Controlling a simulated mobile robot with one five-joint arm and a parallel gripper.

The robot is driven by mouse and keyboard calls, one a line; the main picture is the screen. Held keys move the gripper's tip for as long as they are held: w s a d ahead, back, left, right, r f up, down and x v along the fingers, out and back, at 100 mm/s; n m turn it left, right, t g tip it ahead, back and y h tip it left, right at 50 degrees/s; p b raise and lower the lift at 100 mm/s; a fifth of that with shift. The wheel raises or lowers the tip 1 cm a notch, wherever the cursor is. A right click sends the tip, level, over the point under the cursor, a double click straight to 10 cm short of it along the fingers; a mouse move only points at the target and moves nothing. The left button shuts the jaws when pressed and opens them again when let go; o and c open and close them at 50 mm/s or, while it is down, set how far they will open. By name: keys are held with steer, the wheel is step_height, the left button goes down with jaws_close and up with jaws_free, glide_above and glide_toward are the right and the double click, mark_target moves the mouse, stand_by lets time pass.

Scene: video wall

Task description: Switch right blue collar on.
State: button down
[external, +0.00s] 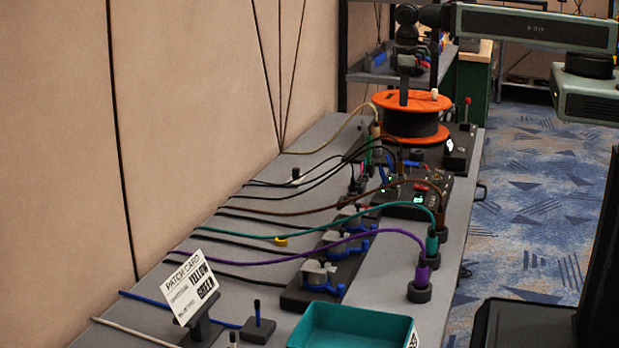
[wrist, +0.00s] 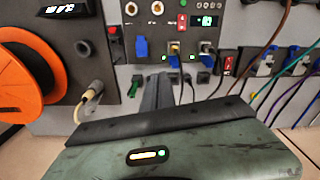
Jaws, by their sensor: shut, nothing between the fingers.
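In the wrist view a dark panel box carries a blue collar (wrist: 142,47) at its left. Two plugged connectors to the right also show blue parts, the right one (wrist: 205,60) and the left one (wrist: 174,50). Which part is the right blue collar I cannot tell for sure. In the external view the panel box (external: 413,195) is small, with a blue piece at its back left edge. My gripper (wrist: 160,80) is shut and empty, below the panel in the wrist view. In the external view my gripper (external: 404,98) hangs before the orange spool.
The orange cable spool (external: 412,100) stands close to my gripper. Purple (external: 300,258), teal (external: 310,237) and other cables cross the grey bench. Clamps with blue levers (external: 335,245) sit in front. A teal tray (external: 350,328) and a patch card (external: 190,288) are nearer.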

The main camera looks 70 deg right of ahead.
steer(key=w+a+f+n+y+b, duration=0.1)
steer(key=w+a+n, duration=0.3)
steer(key=n, duration=0.1)
steer(key=n+y+b, duration=0.3)
steer(key=n+b, duration=0.8)
steer(key=b, duration=0.1)
glide_above(360, 225)
steer(key=s, duration=0.4)
step_height(360, 225, down, 10)
steer(key=f, duration=0.1)
steer(key=shift+a+r, duration=0.25)
steer(key=shift+a, duration=0.2)
steer(key=shift+f, duration=0.1)
steer(key=b+x, duration=0.9)
steer(key=x, duration=0.1)
steer(key=shift+s+d+f, duration=0.1)
steer(key=shift+d, duration=0.05)
